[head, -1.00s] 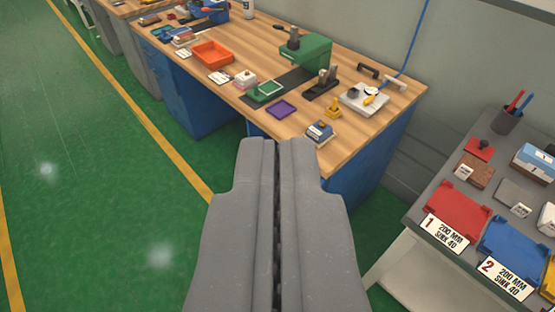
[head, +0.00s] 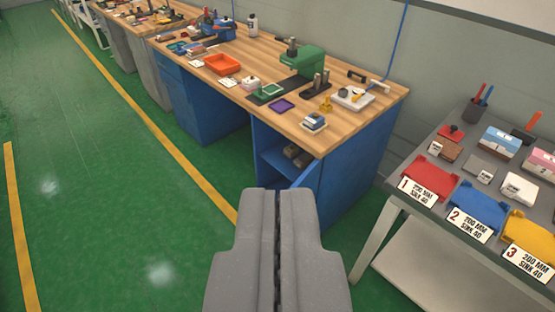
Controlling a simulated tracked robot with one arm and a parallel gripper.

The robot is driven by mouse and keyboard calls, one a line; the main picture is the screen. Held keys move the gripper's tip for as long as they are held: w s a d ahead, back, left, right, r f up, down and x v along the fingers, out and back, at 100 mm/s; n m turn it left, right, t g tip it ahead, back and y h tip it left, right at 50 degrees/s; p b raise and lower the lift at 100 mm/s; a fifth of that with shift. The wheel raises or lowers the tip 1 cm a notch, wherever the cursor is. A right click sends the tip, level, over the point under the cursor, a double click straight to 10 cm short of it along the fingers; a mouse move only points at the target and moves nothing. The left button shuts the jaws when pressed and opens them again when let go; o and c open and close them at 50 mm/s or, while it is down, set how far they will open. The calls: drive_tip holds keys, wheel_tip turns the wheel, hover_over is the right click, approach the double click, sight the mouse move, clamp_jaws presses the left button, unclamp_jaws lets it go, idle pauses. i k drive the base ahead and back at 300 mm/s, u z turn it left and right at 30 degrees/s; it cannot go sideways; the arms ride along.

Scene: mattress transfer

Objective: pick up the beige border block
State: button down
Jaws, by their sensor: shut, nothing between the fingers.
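My gripper (head: 279,192) is shut and empty, in the bottom middle of the head view, in front of the wooden workbench (head: 318,142). I cannot make out for sure which thing is the beige border block. A small pale block with a dark blue top (head: 313,122) sits near the workbench's front corner, beyond my gripper. A pale block with a pinkish top (head: 251,83) lies farther left on the bench. On the grey table at the right are a brown block (head: 446,150), a white block (head: 519,187), a blue-and-white block (head: 500,142) and a pink-and-white block (head: 541,163).
The grey table (head: 397,190) holds a red tray (head: 430,180), a blue tray (head: 478,208) and a yellow tray (head: 530,230) with numbered labels. A green machine (head: 303,62) and an orange tray (head: 222,64) stand on the workbench. The green floor (head: 100,200) at left is clear.

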sight(290, 151)
drive_tip(key=z, duration=0.2)
drive_tip(key=i, duration=0.85)
drive_tip(key=u, duration=0.15)
